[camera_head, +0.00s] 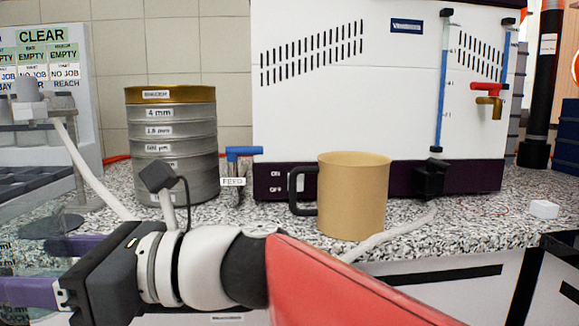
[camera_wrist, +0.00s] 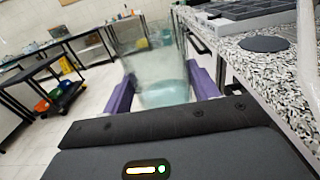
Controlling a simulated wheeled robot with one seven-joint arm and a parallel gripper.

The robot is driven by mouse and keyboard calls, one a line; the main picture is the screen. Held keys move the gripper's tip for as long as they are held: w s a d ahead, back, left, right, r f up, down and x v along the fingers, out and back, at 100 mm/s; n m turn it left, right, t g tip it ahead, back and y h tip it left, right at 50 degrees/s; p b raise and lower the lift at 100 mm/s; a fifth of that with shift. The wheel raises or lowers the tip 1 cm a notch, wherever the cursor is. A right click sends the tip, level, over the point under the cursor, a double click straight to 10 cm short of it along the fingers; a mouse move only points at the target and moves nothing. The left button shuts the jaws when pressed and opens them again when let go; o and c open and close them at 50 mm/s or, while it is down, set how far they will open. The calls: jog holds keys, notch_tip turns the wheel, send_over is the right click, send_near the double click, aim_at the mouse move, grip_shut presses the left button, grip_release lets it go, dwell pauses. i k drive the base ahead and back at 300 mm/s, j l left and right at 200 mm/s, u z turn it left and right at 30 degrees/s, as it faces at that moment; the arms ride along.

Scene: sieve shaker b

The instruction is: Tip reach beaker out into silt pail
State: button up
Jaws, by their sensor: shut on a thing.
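A clear beaker (camera_wrist: 162,75) stands between the two purple fingers of my gripper (camera_wrist: 160,88) in the wrist view. My gripper is shut on it. The beaker looks upright or nearly so, with a pale greenish tint in its lower part; whether that is its contents I cannot tell. In the head view my gripper (camera_head: 22,268) is at the lower left, in front of the counter, and the beaker is hardly visible at the picture's edge. I cannot identify a silt pail. A tan vessel with a black handle (camera_head: 353,195) stands on the counter, unlabelled on its visible side.
A sieve stack (camera_head: 172,145) and a white machine (camera_head: 345,90) with a blue-handled valve (camera_head: 243,152) stand on the speckled counter (camera_head: 455,228). In the wrist view, a dark disc (camera_wrist: 263,44) lies on the counter; a low trolley with coloured bins (camera_wrist: 62,85) stands on the open floor.

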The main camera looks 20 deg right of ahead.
aim_at(352, 186)
jog(key=k+z, duration=0.35)
jog(key=k+l+z, duration=0.2)
jog(key=k+z, duration=0.15)
jog(key=z, duration=1.35)
jog(key=k+j+z, duration=0.2)
jog(key=j+z, duration=0.2)
jog(key=k+j+z, duration=0.2)
jog(key=z, duration=0.2)
jog(key=k+j, duration=1.3)
jog(key=j, duration=0.2)
jog(key=i+j, duration=0.2)
jog(key=i+l, duration=0.05)
jog(key=i, duration=0.05)
